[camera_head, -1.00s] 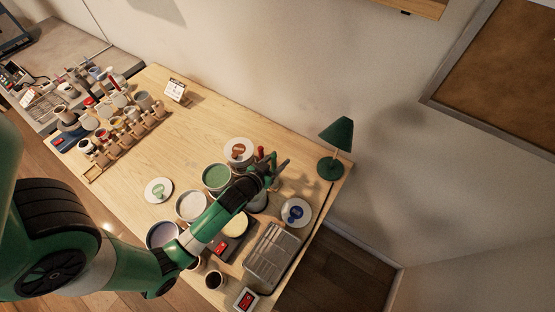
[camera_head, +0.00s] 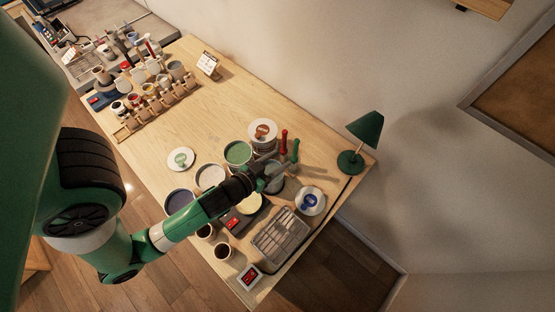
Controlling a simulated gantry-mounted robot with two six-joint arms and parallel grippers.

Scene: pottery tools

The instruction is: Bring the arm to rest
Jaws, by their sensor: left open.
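My left gripper (camera_head: 270,174) is above the right part of the wooden table, with its arm coming in from the left. It is open; nothing shows held between the fingers. A red-handled tool (camera_head: 284,141) and a green-handled tool (camera_head: 295,150) stand upright just beyond the fingertips. A grey container (camera_head: 276,186) is partly hidden under the gripper, and I cannot tell if it touches it. My right gripper is not in view.
Glaze bowls, including a green one (camera_head: 238,152), and white plates surround the gripper. A green lamp (camera_head: 367,129) stands at the right corner. The table's middle (camera_head: 215,115) is clear.

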